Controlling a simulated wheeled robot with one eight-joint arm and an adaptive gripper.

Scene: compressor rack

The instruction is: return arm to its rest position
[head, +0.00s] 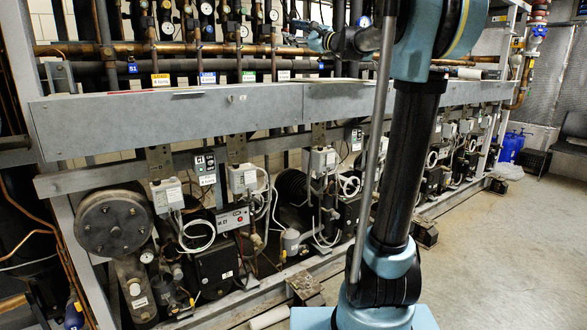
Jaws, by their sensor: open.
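My arm (402,150) stands upright in the right half of the head view. It rises from its light-blue base joint (385,290) at the bottom to a blue and dark joint (428,40) at the top edge, where it leaves the picture. I see nothing held. The arm hides part of the compressor rack (190,118) behind it.
The rack fills the left and middle, with gauges and copper pipes above a long grey beam and compressors below. Open concrete floor (490,265) lies to the right. Blue bottles (512,146) and a dark chair (570,135) stand at the far right.

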